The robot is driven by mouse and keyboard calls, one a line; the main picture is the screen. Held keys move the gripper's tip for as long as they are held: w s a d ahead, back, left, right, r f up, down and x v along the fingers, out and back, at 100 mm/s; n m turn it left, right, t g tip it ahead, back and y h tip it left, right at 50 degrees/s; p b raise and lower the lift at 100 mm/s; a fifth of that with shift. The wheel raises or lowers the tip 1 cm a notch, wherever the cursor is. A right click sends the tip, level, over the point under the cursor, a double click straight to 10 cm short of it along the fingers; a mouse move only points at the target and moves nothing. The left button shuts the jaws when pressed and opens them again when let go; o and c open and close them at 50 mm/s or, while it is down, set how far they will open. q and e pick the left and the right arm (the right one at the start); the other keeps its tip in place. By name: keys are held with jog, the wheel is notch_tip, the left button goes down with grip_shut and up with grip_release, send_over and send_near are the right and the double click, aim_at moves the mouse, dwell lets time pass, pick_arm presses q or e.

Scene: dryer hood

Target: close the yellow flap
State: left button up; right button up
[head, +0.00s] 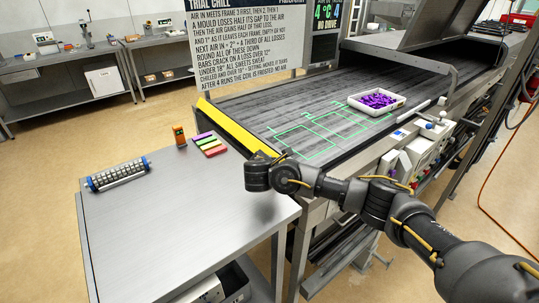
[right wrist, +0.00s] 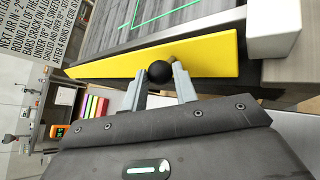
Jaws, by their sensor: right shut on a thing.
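The yellow flap (head: 228,122) is a long strip along the near left end of the dryer's belt (head: 290,105). It also spans the right wrist view (right wrist: 205,62). In the head view it looks tilted, but I cannot tell its exact angle. A black ball knob (right wrist: 159,71) sits on the flap's side. My right gripper (right wrist: 159,84) is shut on this knob, one finger on each side. In the head view the right gripper (head: 262,158) is at the flap's near end, its fingertips hard to make out. My left gripper is not in view.
A metal table (head: 175,215) stands beside the flap, holding a blue-ended roller (head: 117,176), an orange device (head: 179,135) and several coloured blocks (head: 208,144). A white tray of purple pieces (head: 377,101) sits on the belt. A control panel (head: 412,155) lines the dryer's near side.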

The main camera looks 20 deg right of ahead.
jog(key=d+g+y+p, duration=0.1)
jog(key=p, duration=0.2)
jog(key=d+m+y+p, duration=0.1)
jog(key=p, duration=0.2)
jog(key=w+d+r+m+g+y+p, duration=0.1)
jog(key=y+p, duration=0.1)
jog(key=p, duration=0.1)
jog(key=shift+g, duration=0.3)
jog(key=shift+w+d+f+g+y+p, duration=0.2)
jog(key=shift+d+g+y+p, duration=0.1)
jog(key=shift+d+y+p, duration=0.25)
jog(key=shift+w+d+f+m+g+y, duration=0.25)
jog(key=shift+d+m+g+y, duration=0.1)
jog(key=shift+y, duration=0.4)
jog(key=shift+w+d+f+m+g+y, duration=0.1)
jog(key=shift+d+f+m+g+y, duration=0.2)
jog(key=shift+y, duration=0.4)
jog(key=shift+d+r, duration=0.1)
jog(key=o, duration=1)
jog(key=shift+c, duration=0.2)
jog(key=shift+r, duration=0.15)
jog(key=shift+s+r, duration=0.15)
jog(key=shift+r, duration=0.1)
jog(key=v, duration=1)
jog(key=shift+d+p, duration=0.15)
jog(key=shift+p, duration=0.2)
jog(key=shift+s+f, duration=0.1)
